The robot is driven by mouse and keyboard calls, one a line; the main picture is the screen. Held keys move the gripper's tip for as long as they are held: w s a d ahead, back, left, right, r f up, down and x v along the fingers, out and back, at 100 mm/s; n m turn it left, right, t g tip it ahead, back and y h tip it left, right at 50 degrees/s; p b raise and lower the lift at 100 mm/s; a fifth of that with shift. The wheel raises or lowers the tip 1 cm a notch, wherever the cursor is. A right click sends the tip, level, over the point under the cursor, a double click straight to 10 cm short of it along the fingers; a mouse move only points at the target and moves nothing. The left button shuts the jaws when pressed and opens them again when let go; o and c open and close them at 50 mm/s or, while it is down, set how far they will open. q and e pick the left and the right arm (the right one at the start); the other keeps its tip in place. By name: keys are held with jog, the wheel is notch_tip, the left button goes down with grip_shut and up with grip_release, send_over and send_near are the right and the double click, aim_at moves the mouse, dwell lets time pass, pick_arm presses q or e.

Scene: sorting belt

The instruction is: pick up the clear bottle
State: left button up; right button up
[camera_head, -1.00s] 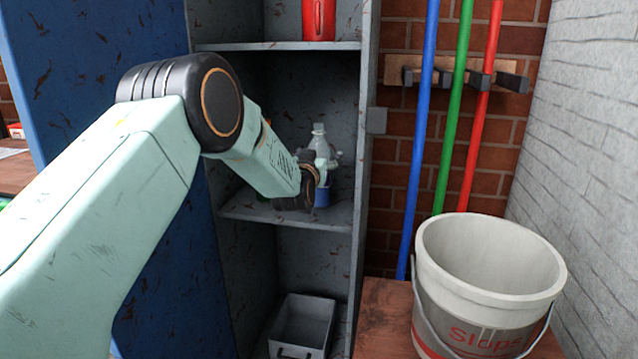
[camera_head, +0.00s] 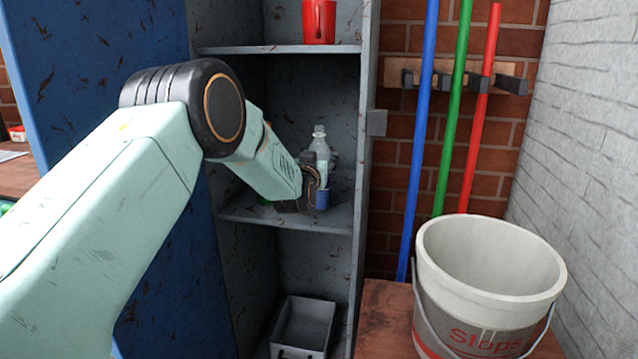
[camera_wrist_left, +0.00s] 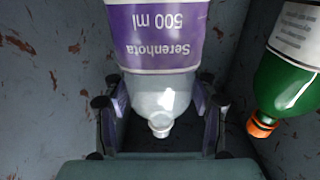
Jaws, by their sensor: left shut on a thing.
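The clear bottle (camera_head: 319,146) stands upright at the middle shelf of a grey locker, partly hidden by my left gripper. In the left wrist view the bottle (camera_wrist_left: 160,98) has a purple label reading "Serenhota 500 ml" and a pale cap pointing down in the picture. My left gripper (camera_head: 315,182) is shut on it, with a finger on either side in the wrist view. A blue part shows low beside the gripper; I cannot tell whether it belongs to the bottle. I cannot tell whether the bottle touches the shelf. My right gripper is not in view.
A green bottle (camera_wrist_left: 290,80) with an orange cap is close beside the clear one. The middle shelf (camera_head: 310,219) lies between locker walls. A red mug (camera_head: 319,22) stands above, a grey bin (camera_head: 304,325) below. A bucket (camera_head: 488,270) and several coloured poles stand to the right.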

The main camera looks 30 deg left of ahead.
pick_arm(q)
grip_shut()
